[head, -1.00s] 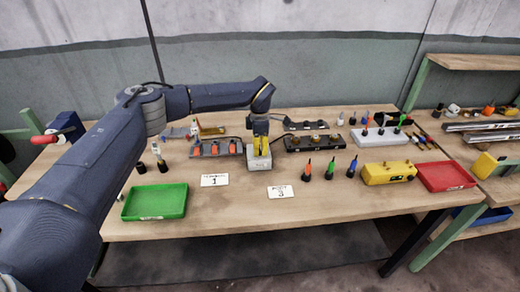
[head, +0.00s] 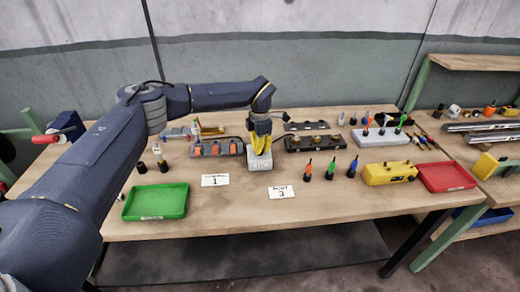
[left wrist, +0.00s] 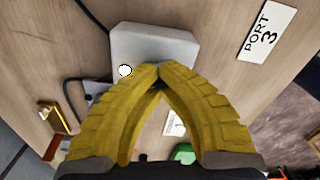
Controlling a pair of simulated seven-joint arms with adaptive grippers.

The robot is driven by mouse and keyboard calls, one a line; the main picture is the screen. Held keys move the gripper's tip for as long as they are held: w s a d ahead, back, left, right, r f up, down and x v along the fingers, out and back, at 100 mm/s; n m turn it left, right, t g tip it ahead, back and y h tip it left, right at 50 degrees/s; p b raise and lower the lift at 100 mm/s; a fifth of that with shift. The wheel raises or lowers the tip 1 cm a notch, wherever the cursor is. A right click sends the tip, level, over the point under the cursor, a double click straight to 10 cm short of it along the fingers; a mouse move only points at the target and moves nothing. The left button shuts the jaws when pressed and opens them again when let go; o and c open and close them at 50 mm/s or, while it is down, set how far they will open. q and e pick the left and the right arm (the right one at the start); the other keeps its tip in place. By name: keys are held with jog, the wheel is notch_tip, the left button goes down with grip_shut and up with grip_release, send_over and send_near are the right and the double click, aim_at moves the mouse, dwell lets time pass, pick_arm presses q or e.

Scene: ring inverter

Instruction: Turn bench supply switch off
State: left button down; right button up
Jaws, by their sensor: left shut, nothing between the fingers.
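A small light grey box (head: 260,163), which looks like the bench supply, stands on the bench between the two dark strips. It also shows in the left wrist view (left wrist: 152,42), with a small round white spot (left wrist: 124,71) near its edge. I cannot make out the switch or its position. My left gripper (head: 260,149) has yellow fingers, points down at the box and is shut and empty. In the left wrist view its fingertips (left wrist: 160,72) meet over the edge of the box, hiding part of it. I cannot tell whether they touch. My right gripper is out of view.
Dark strips with orange parts (head: 217,148) and round sockets (head: 315,143) flank the box. A "PORT 3" card (head: 281,192) and another card (head: 215,180) lie in front. A green tray (head: 156,202) is front left, a red tray (head: 446,177) right.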

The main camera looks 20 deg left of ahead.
pick_arm(q)
jog(key=n, duration=0.7)
jog(key=shift+w+d+r, duration=0.1)
jog(key=n, duration=0.4)
jog(key=shift+n, duration=0.3)
jog(key=shift+w+a+r+n, duration=0.1)
jog(key=shift+a+n, duration=0.1)
jog(key=shift+n, duration=1.5)
jog(key=c, duration=2.2)
grip_release()
jog(key=c, duration=1.3)
grip_release()
jog(key=shift+a, duration=0.15)
jog(key=shift+o, duration=1.4)
jog(key=shift+w, duration=0.1)
